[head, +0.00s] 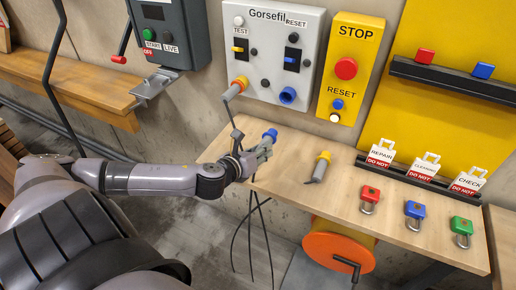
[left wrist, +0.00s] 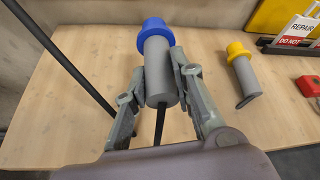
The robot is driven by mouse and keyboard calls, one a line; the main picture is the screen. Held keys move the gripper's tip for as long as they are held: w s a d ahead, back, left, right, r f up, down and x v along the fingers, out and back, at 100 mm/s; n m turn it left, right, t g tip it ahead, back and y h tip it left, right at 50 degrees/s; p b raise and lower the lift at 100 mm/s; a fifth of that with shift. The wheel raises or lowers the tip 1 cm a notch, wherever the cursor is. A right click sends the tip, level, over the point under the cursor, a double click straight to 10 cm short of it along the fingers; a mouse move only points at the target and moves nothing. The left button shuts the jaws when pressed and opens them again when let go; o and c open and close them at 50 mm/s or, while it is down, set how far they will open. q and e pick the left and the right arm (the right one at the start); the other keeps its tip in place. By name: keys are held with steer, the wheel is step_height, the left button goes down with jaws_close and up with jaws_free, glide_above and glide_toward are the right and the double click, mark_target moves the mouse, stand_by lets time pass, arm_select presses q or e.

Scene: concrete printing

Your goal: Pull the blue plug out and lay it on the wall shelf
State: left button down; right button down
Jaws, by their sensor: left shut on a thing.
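My left gripper (head: 258,151) is shut on the blue plug (head: 270,135), a grey cylinder with a blue collar. In the left wrist view, the fingers (left wrist: 160,92) press the grey body of the plug (left wrist: 157,72) from both sides; the blue end points away and a dark cable hangs from the near end. The plug is over the left part of the wooden wall shelf (head: 338,200); I cannot tell whether it touches the wood. A blue socket (head: 288,95) on the grey panel is empty. My right gripper is not in view.
A yellow plug (head: 320,166) lies on the shelf to the right. Padlocks in red (head: 370,195), blue and green lie further right, by standing tags. A yellow-collared plug (head: 236,88) sits at the panel, its cable hanging near my gripper. Another wooden shelf (head: 70,82) is at left.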

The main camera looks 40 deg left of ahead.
mark_target(260, 171)
arm_select(q)
steer(key=shift+w, duration=0.2)
stand_by(0.3)
steer(key=shift+f+b, duration=2.05)
steer(key=shift+f, duration=1.25)
steer(key=c, duration=1.3)
jaws_free()
steer(key=shift+s, duration=0.1)
steer(key=shift+s, duration=0.1)
